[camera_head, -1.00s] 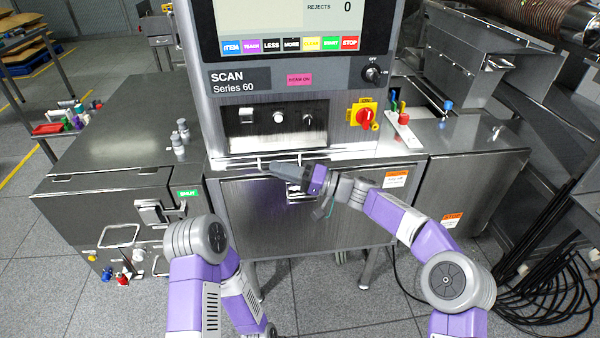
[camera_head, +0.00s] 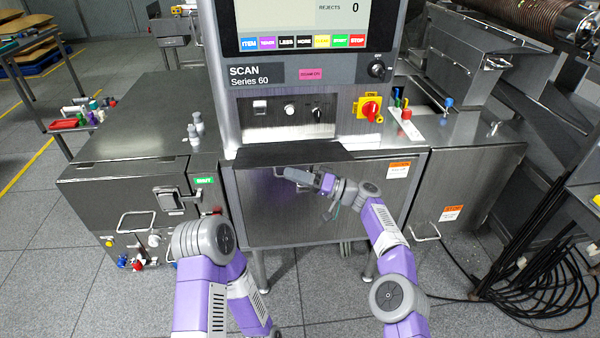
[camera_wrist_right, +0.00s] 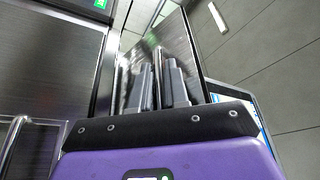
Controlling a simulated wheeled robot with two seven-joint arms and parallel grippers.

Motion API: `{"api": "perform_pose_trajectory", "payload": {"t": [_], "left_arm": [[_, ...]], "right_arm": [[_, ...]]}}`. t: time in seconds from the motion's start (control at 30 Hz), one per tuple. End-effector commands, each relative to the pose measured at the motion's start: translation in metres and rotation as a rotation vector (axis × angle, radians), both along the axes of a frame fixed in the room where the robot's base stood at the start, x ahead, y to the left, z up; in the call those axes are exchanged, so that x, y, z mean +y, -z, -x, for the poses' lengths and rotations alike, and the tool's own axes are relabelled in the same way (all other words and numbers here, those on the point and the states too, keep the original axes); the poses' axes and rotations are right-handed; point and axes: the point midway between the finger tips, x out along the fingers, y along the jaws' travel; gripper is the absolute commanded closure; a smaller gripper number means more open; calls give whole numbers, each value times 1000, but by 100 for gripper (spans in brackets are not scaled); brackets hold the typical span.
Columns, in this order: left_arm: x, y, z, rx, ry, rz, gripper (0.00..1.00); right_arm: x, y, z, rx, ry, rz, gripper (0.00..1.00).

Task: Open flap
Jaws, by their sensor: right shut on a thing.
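The flap (camera_head: 300,153) is a dark steel panel below the scanner's control face. It stands out from the cabinet front towards me, and its flat top face shows. My right gripper (camera_head: 287,173) reaches in from the right, just under the flap's front side, fingers pointing left. It is shut on the flap's handle; the fingers largely hide the grip. In the right wrist view the two grey fingers (camera_wrist_right: 158,82) lie close together in front of a shiny steel panel (camera_wrist_right: 183,48). My left arm shows at the lower left, but its gripper is out of view.
The scanner console (camera_head: 300,75) with its screen and red switch (camera_head: 370,108) rises behind the flap. A steel cabinet (camera_head: 125,200) stands left and another (camera_head: 465,185) right. Black cables (camera_head: 545,290) lie on the floor at right. Floor in front is free.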

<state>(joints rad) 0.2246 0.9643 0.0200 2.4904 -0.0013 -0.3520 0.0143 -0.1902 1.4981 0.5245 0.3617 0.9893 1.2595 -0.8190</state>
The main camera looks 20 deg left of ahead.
Motion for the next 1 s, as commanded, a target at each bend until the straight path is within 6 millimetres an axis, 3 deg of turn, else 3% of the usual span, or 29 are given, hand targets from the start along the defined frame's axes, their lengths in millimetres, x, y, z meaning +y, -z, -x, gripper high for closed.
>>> {"api": "perform_pose_trajectory", "payload": {"t": [0.5,0.53,0.63,1.0], "left_arm": [[0,0,0,0,0,0,57],[0,0,0,0,0,0,57],[0,0,0,0,0,0,57],[0,0,0,0,0,0,57]], "right_arm": [[3,3,1,-5,0,-1,100],[3,2,1,-5,0,-1,81],[3,2,1,-5,-1,-1,65],[-1,2,0,-6,0,-2,64]]}}
